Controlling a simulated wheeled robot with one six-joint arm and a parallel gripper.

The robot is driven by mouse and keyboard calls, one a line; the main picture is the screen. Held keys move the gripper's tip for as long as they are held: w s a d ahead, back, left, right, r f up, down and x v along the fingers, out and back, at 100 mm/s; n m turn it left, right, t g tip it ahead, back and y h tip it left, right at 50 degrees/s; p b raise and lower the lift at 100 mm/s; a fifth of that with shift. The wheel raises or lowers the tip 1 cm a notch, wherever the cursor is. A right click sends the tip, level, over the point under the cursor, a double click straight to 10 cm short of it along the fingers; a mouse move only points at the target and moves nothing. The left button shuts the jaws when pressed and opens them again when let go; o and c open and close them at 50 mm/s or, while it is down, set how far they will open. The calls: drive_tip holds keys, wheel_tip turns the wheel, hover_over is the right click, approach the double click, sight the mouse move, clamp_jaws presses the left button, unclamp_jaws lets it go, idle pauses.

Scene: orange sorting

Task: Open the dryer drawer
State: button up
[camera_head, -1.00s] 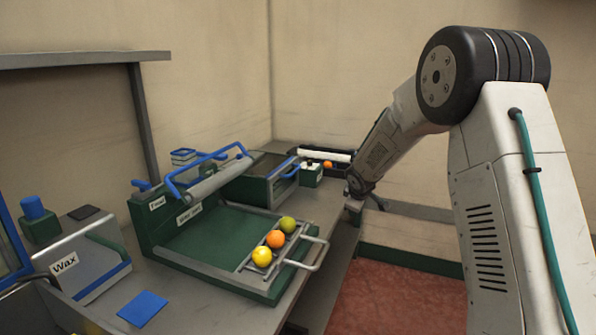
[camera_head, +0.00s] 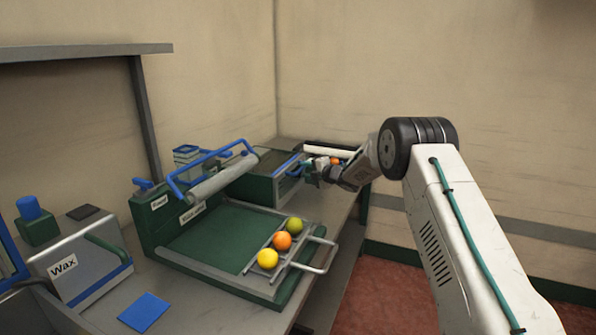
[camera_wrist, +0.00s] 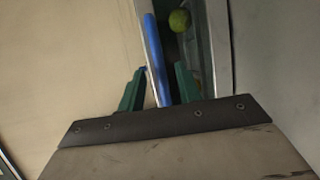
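A green and grey unit with a blue bar handle (camera_head: 289,165) stands behind the sorting tray and appears to be the dryer; I can read no label on it. My gripper (camera_head: 314,173) is at its right side, by the handle. In the wrist view, the two green fingers (camera_wrist: 160,85) are apart, with the blue bar (camera_wrist: 153,55) running between them. I cannot tell whether a finger touches the bar. A yellow-green fruit (camera_wrist: 180,20) lies beyond the fingers, right of the bar.
A tray (camera_head: 316,252) holding a yellow, an orange and a green fruit sits at the front of the green washing unit (camera_head: 160,220). A Wax box (camera_head: 80,265) and a blue pad (camera_head: 144,312) are at left. Red floor (camera_head: 380,290) lies right of the bench.

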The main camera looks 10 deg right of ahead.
sight(302, 169)
drive_tip(key=shift+x, duration=1.85)
